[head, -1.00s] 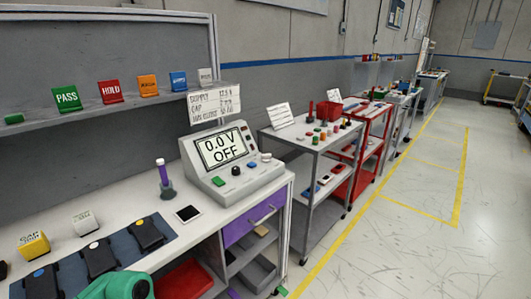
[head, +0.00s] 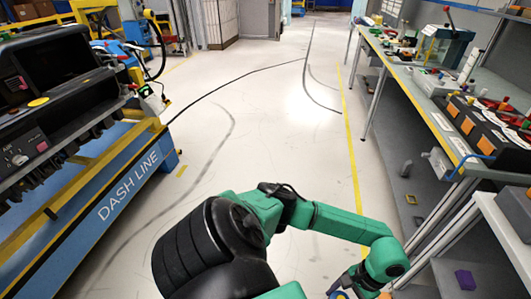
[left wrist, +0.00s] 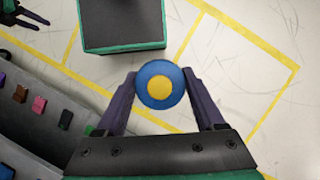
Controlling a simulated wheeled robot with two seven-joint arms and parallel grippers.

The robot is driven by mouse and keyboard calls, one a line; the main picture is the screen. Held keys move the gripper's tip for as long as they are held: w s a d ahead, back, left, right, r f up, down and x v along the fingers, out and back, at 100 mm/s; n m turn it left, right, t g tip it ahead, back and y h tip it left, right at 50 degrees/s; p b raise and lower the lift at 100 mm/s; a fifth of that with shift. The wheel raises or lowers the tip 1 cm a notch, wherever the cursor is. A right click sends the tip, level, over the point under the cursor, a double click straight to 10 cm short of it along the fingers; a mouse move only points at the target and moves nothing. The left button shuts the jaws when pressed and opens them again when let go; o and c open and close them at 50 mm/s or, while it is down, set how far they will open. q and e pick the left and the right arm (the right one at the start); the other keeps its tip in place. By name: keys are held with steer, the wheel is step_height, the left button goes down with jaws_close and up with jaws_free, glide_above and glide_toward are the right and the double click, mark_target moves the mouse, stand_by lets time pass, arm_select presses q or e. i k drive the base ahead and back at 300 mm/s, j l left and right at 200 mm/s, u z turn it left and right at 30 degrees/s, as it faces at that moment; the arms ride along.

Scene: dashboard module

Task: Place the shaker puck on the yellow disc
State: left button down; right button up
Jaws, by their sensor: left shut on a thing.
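The shaker puck, a round blue piece with a yellow centre (left wrist: 159,85), is between the fingertips of my left gripper (left wrist: 160,92) in the left wrist view. The gripper is shut on it, above the floor. In the head view the puck is partly cut off at the bottom edge. The yellow disc (head: 38,102) lies on the dark dashboard module (head: 62,118) at the far left of the head view, well away from the puck. My right gripper (left wrist: 38,20) shows at the top left of the left wrist view, its two fingers apart and empty.
The blue DASH LINE stand (head: 125,190) with yellow rails carries the module. A long workbench (head: 425,85) with dark boxes and parts runs along the right. A grey shelf unit (head: 510,225) stands at the lower right. The floor between (head: 270,125) is open.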

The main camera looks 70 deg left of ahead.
mark_target(39, 102)
steer(key=j+u, duration=0.2)
steer(key=u, duration=0.25)
steer(key=j+u, duration=0.25)
steer(key=u, duration=0.2)
steer(key=j+u, duration=0.2)
steer(key=u, duration=0.25)
steer(key=i+j+u, duration=0.1)
steer(key=u, duration=0.35)
steer(key=i+j+u, duration=0.1)
steer(key=j+u, duration=0.2)
steer(key=u, duration=0.15)
steer(key=i+j+u, duration=0.1)
steer(key=u, duration=0.35)
